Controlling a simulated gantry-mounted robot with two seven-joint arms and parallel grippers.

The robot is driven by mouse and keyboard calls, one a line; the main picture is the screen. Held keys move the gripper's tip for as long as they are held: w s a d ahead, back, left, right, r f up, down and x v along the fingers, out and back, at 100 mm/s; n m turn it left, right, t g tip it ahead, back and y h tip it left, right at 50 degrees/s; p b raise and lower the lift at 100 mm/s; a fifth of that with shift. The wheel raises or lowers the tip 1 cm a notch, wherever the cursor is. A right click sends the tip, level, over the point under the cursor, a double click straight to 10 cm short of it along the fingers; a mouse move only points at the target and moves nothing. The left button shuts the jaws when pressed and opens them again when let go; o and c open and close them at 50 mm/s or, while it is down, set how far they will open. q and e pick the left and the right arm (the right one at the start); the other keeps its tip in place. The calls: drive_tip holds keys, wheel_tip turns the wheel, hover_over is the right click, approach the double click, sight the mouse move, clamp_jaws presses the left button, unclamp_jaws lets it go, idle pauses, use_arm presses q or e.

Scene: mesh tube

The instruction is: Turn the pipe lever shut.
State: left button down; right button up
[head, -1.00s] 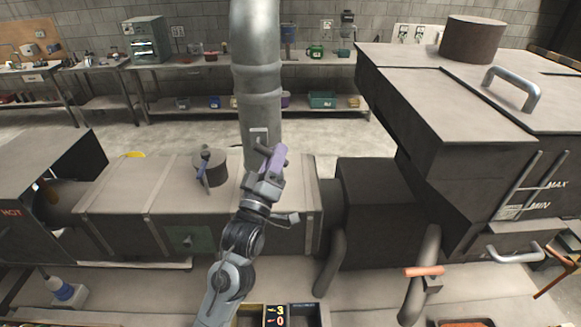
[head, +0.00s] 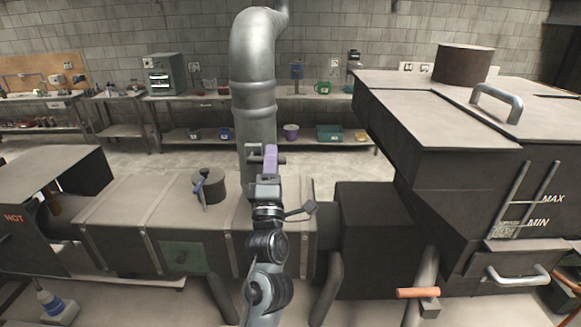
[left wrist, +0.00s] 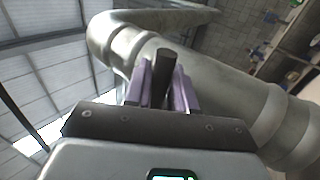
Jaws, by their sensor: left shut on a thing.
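The large silver pipe (head: 254,110) stands upright behind my left gripper (head: 270,158) and bends at its top. A dark lever bar (head: 282,160) shows at the pipe's front, lying roughly sideways in the head view. In the left wrist view, the purple fingers of my left gripper (left wrist: 163,90) are shut on this dark bar (left wrist: 165,68), whose end sticks out between them. The silver pipe (left wrist: 215,85) runs close behind them. The fingers hide part of the lever and its mount. My right gripper is not in view.
A large dark tank (head: 450,120) fills the right side. An orange-handled lever (head: 418,293) is at lower right. A workbench (head: 215,95) stands behind.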

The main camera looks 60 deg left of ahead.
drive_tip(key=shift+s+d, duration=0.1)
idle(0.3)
use_arm(q)
drive_tip(key=c, duration=1.1)
unclamp_jaws()
